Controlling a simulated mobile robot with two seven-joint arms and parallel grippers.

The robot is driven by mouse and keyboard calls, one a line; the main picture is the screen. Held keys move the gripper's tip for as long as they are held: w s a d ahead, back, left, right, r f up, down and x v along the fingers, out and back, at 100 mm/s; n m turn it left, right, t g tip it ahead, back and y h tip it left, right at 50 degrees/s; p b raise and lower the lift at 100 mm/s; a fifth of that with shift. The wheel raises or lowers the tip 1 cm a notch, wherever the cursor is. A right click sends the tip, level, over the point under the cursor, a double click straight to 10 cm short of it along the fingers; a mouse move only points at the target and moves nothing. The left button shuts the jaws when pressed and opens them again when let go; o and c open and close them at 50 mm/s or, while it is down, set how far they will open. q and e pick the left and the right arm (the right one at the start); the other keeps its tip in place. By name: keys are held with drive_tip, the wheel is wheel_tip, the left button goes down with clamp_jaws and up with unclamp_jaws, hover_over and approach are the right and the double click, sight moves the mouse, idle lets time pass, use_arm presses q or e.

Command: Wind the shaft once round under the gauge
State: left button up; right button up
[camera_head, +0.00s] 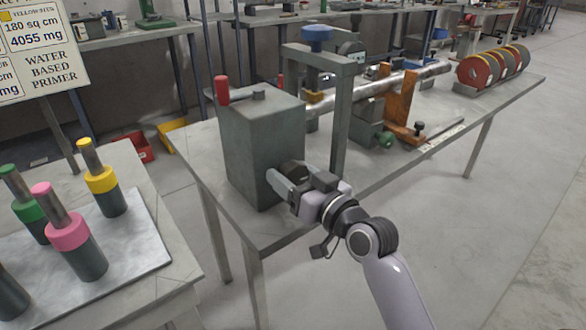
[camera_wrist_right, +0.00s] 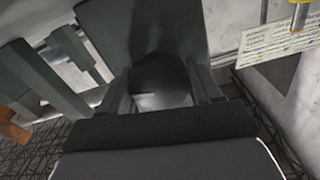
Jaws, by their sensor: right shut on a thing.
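A silver shaft (camera_head: 420,76) lies along the bench behind a dark grey box (camera_head: 258,140), passing orange supports (camera_head: 400,98). A grey upright frame (camera_head: 342,110) stands over the shaft, with a blue knob (camera_head: 316,34) on top and a yellow-tipped part below it. In the right wrist view the knob (camera_wrist_right: 160,78) sits between the fingers. My left gripper is out of view.
A red-handled lever (camera_head: 222,90) rises from the box top. Red and yellow discs (camera_head: 492,68) stand in a rack at the bench's far right. A second table at left holds coloured cylinders (camera_head: 100,178). The floor right of my arm is clear.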

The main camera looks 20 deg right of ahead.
drive_tip(key=m+p, duration=0.3)
drive_tip(key=shift+r+m, duration=0.25)
drive_tip(key=shift+m, duration=0.15)
drive_tip(key=m+p, duration=0.2)
drive_tip(key=shift+m, duration=0.3)
drive_tip(key=m+p, duration=0.2)
drive_tip(key=m, duration=0.1)
drive_tip(key=shift+f, duration=0.15)
drive_tip(key=shift+m, duration=0.4)
drive_tip(key=shift+p, duration=0.3)
drive_tip(key=o, duration=1.1)
drive_tip(key=shift+f, duration=0.1)
drive_tip(key=shift+c, duration=0.2)
